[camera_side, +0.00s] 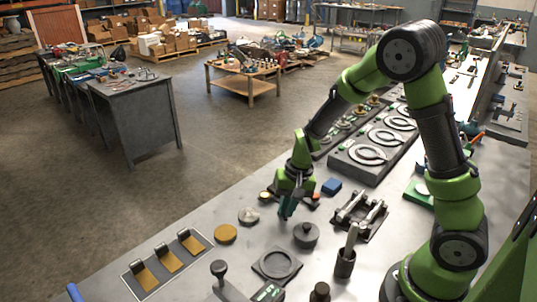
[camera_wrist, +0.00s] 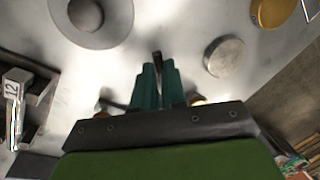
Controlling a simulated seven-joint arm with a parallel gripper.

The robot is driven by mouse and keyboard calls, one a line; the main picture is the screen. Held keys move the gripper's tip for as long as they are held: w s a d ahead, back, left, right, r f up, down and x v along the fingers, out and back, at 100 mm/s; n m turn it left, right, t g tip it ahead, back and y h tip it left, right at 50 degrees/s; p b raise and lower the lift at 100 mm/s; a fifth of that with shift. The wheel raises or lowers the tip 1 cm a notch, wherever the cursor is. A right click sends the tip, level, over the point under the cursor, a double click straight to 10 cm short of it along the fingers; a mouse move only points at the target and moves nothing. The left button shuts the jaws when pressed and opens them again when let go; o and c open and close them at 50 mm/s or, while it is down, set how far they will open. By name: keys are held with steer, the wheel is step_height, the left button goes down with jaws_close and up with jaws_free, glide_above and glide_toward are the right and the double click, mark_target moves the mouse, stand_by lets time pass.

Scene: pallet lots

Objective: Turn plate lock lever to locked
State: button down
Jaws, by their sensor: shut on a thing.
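My gripper (camera_side: 287,208) is low over the metal table, left of the blue block, fingers pointing down. In the wrist view, its teal fingers (camera_wrist: 158,88) are close together around a thin dark piece (camera_wrist: 157,57) that sticks out between the tips. I cannot tell whether this piece is the plate lock lever. In the side view the fingertips hide what they hold. A round plate in a square dark frame (camera_side: 277,264) lies nearer the camera, and a lever with a black ball knob (camera_side: 219,269) stands left of it.
A dark round knobbed piece (camera_side: 305,235) stands just in front of my gripper. A silver disc (camera_side: 248,216) and a yellow disc (camera_side: 225,234) lie to its left. A blue block (camera_side: 331,186) and a metal clamp fixture (camera_side: 360,215) are to its right.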

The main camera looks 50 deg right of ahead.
steer(key=m, duration=0.3)
steer(key=shift+w+a+h, duration=0.3)
steer(key=shift+w+a, duration=0.05)
steer(key=shift+a, duration=0.05)
steer(key=shift+w+a+m+t, duration=0.1)
steer(key=shift+w+m+t, duration=0.05)
steer(key=shift+m, duration=0.7)
steer(key=shift+w+a+m+t, duration=0.1)
steer(key=shift+w+m+t, duration=0.05)
steer(key=shift+m, duration=0.7)
steer(key=c, duration=1.2)
jaws_free()
steer(key=v, duration=1.7)
steer(key=shift+a, duration=0.3)
